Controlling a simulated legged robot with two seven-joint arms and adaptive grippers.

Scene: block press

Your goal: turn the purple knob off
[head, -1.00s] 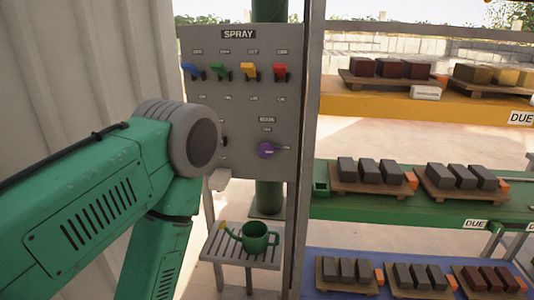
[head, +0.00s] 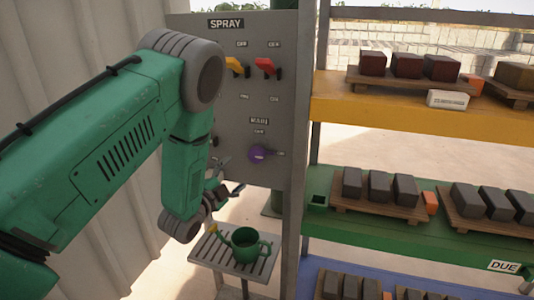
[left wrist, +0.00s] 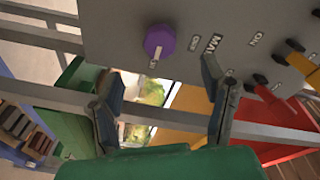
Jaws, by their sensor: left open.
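The purple knob (head: 259,153) sits on the lower part of the grey SPRAY panel (head: 275,105), below a small label. In the left wrist view the purple knob (left wrist: 160,41) shows up close, with a pale mark at one edge. My left gripper (head: 228,186) is below and left of the knob in the head view, apart from it. In the left wrist view its two fingers (left wrist: 163,95) are spread with nothing between them, and the knob lies beyond them. My right gripper is not in view.
Yellow and red levers (head: 265,66) are higher on the panel; my arm hides others. A green watering can (head: 246,243) stands on a slatted stand (head: 205,254) below. Shelves with dark blocks on pallets (head: 380,203) stand to the right, beside a grey post.

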